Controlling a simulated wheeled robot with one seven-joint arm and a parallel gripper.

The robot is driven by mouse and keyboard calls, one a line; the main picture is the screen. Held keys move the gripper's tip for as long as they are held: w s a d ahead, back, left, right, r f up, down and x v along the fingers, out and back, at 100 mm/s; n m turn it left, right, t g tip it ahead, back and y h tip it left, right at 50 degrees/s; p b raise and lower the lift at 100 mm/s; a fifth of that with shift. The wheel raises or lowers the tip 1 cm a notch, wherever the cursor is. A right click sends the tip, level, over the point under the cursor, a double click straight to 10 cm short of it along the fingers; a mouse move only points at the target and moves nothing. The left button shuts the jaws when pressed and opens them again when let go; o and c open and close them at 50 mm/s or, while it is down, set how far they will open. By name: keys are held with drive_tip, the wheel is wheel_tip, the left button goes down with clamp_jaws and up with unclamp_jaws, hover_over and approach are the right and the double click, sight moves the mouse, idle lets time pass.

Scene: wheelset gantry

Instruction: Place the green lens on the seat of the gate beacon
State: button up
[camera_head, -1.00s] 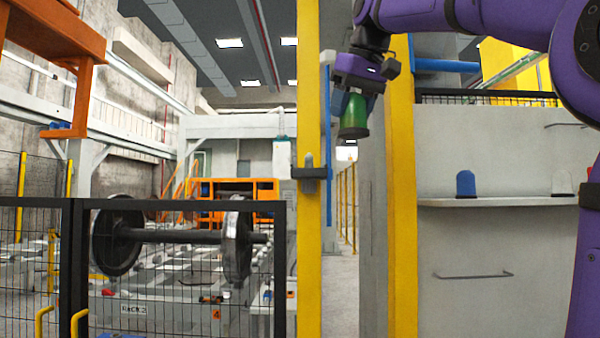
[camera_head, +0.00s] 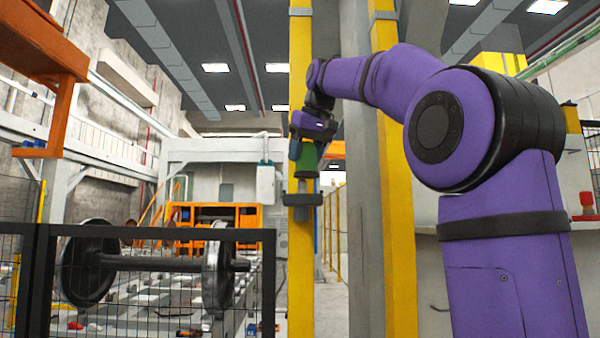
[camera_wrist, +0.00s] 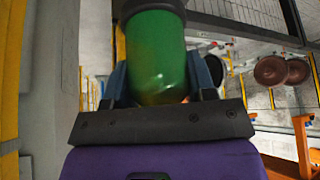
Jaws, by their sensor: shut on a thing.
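The green lens (camera_head: 308,157) is held in my gripper (camera_head: 306,145), dark rim down, in the head view. In the wrist view the lens (camera_wrist: 156,58) fills the space between the two fingers, its dark rim at the top edge. The gate beacon (camera_head: 302,200) is a dark bracket with grey parts on the yellow post. The lens is just above the beacon in the picture, roughly in line with it. I cannot tell the gap in depth or whether they touch. The seat's top is not clearly seen.
The yellow post (camera_head: 300,70) stands right behind the gripper, with a second yellow post (camera_head: 395,200) to its right. A black mesh gate (camera_head: 150,234) and a wheelset (camera_head: 90,262) are at the left. A red item (camera_head: 585,204) shows at the right edge.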

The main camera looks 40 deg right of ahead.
sight(300, 170)
drive_tip(key=w, duration=0.2)
drive_tip(key=shift+w+d+f, duration=0.15)
drive_tip(key=shift+w+d, duration=0.1)
drive_tip(key=shift+w, duration=0.05)
drive_tip(key=shift+f, duration=1.7)
drive_tip(key=shift+f, duration=0.1)
drive_tip(key=o, duration=1)
drive_tip(key=shift+c, duration=0.2)
drive_tip(key=v, duration=1.2)
